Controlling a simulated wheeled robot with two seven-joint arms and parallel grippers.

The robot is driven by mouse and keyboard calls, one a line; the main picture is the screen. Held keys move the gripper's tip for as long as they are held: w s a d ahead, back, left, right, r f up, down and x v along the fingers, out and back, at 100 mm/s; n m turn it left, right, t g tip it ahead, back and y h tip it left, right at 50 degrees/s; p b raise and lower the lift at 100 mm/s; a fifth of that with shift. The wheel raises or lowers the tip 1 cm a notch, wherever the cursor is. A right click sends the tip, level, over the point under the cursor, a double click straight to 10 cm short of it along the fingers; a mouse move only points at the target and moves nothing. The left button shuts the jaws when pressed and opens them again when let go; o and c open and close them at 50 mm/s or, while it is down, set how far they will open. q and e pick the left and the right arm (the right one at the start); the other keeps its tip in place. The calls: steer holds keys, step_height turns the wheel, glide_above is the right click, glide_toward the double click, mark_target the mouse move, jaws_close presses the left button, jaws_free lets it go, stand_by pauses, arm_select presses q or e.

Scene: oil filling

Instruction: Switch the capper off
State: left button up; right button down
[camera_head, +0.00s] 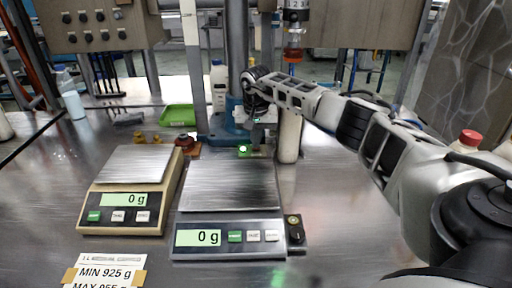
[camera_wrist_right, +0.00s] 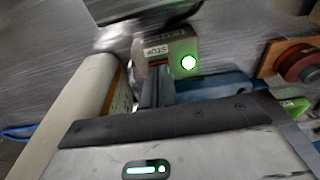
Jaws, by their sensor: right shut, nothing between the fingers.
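The capper's small switch box (camera_head: 243,151) has a lit green light and sits at the foot of the capper's column (camera_head: 237,60). In the right wrist view the box (camera_wrist_right: 178,50) shows a STOP label, with a dark red part below it and the glowing green light to its right. My right gripper (camera_head: 257,132) is shut and empty, just above and behind the box in the head view. Its fingertips (camera_wrist_right: 156,85) are close to the STOP side; I cannot tell whether they touch. My left gripper is out of view.
Two scales, left (camera_head: 100,204) and right (camera_head: 190,226), stand in front, both reading 0 g. A pale cylinder (camera_head: 289,138) stands right of the box. A dark red knob (camera_head: 184,142) is to its left. A green tray (camera_head: 178,115) lies further back.

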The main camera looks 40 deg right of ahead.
steer(key=shift+f, duration=0.25)
steer(key=shift+r, duration=0.15)
step_height(320, 180, up, 7)
steer(key=p, duration=0.5)
steer(key=shift+p, duration=0.4)
